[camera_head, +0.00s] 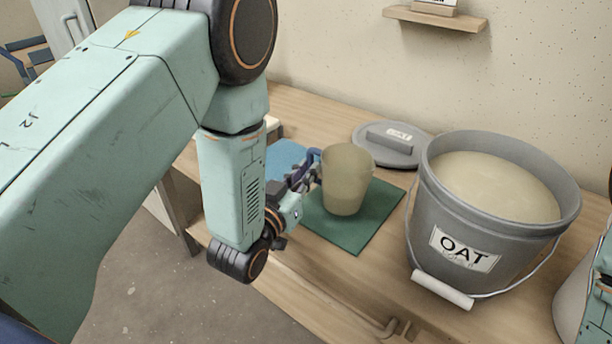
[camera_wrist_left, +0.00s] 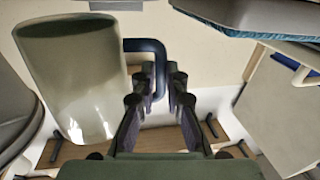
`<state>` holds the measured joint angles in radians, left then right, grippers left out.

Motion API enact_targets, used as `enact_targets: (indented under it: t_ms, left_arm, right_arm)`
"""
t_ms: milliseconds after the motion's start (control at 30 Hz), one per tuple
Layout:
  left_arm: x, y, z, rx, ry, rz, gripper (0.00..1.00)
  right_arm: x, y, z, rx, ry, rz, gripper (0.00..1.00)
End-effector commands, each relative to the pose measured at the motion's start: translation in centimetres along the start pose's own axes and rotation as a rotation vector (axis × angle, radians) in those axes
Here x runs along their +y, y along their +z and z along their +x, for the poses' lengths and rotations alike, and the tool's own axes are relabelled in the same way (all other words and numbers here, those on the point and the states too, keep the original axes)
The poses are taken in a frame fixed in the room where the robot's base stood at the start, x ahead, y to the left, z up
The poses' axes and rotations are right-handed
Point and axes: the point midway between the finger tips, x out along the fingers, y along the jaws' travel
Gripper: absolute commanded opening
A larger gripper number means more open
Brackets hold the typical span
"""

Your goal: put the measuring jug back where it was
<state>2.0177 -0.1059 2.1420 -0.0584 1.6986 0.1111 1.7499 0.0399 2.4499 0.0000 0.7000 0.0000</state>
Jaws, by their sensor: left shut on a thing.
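The measuring jug (camera_head: 347,180) is a translucent beige cup with a dark blue handle. In the head view it appears upright at the green mat (camera_head: 372,232); I cannot tell whether its base touches the mat. My left gripper (camera_head: 308,174) comes in from the left and is shut on the jug's handle. In the left wrist view the jug (camera_wrist_left: 72,75) is at the left, with its blue handle (camera_wrist_left: 148,46) between the fingers of the left gripper (camera_wrist_left: 160,85). My right gripper is not in view.
A grey bucket labelled OAT (camera_head: 430,225), full of pale glaze, stands right of the mat with its wire handle down. A grey lid (camera_head: 378,156) lies behind the jug. A blue item (camera_head: 284,158) lies left of it. A small shelf (camera_head: 434,18) is on the wall.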

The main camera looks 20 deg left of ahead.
Motion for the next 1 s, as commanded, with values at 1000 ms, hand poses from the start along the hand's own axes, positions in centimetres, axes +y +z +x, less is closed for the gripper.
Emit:
enact_targets:
  t_ms: [1000]
  left_arm:
    - [0.6,-7.8,0.0,0.004,0.0,-0.001,0.0]
  right_arm:
    - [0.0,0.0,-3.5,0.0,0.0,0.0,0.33]
